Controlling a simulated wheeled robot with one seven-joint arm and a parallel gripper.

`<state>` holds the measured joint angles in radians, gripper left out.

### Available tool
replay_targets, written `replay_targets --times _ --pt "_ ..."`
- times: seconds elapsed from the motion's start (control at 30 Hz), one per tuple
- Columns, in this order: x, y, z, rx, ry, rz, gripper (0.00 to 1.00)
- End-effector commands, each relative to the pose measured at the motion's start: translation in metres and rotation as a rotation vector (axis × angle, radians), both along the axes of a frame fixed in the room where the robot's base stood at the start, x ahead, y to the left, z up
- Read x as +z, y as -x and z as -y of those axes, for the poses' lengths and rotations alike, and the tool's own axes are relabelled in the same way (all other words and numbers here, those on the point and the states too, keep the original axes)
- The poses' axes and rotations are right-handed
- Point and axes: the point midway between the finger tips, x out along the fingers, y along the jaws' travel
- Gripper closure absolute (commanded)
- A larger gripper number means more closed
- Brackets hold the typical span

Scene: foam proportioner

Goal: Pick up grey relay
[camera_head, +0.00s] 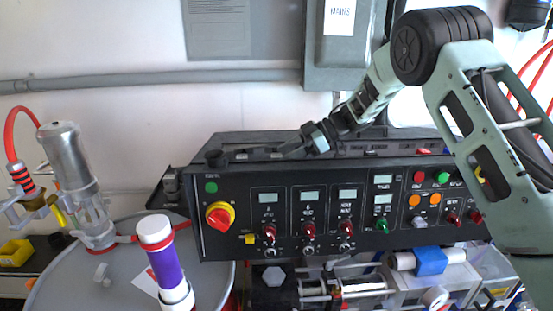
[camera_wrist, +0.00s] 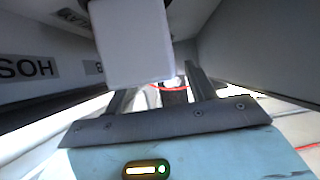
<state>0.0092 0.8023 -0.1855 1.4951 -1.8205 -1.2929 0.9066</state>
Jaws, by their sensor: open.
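A pale grey block (camera_wrist: 132,42), which looks like the grey relay, fills the upper middle of the wrist view. My gripper (camera_wrist: 160,84) is open, its two dark fingers apart below and beside the block, which partly covers the left finger. I cannot tell whether the fingers touch it. In the head view my gripper (camera_head: 293,150) is at the open top of the black control panel (camera_head: 222,238), left of its middle. I cannot pick out the relay there.
Grey walls with lettering (camera_wrist: 30,68) rise close on both sides in the wrist view. A grey wall box (camera_head: 340,60) hangs behind my arm. A metal drum (camera_head: 75,265) with a purple-banded cylinder (camera_head: 166,263) stands left of the panel.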

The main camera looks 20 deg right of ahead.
Motion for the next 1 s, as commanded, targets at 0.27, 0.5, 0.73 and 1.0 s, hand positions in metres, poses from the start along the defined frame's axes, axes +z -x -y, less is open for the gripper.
replay_targets --times 0.27,0.5,0.73,1.0 --pt "-0.013 -0.004 -0.03 0.0 -0.001 -0.001 0.45" --pt "-0.017 -0.004 -0.033 -0.001 0.0 0.0 0.45" --pt "-0.017 -0.004 -0.033 -0.001 -0.001 0.001 0.94" --pt "-0.016 -0.005 -0.033 0.0 -0.001 0.002 0.94"
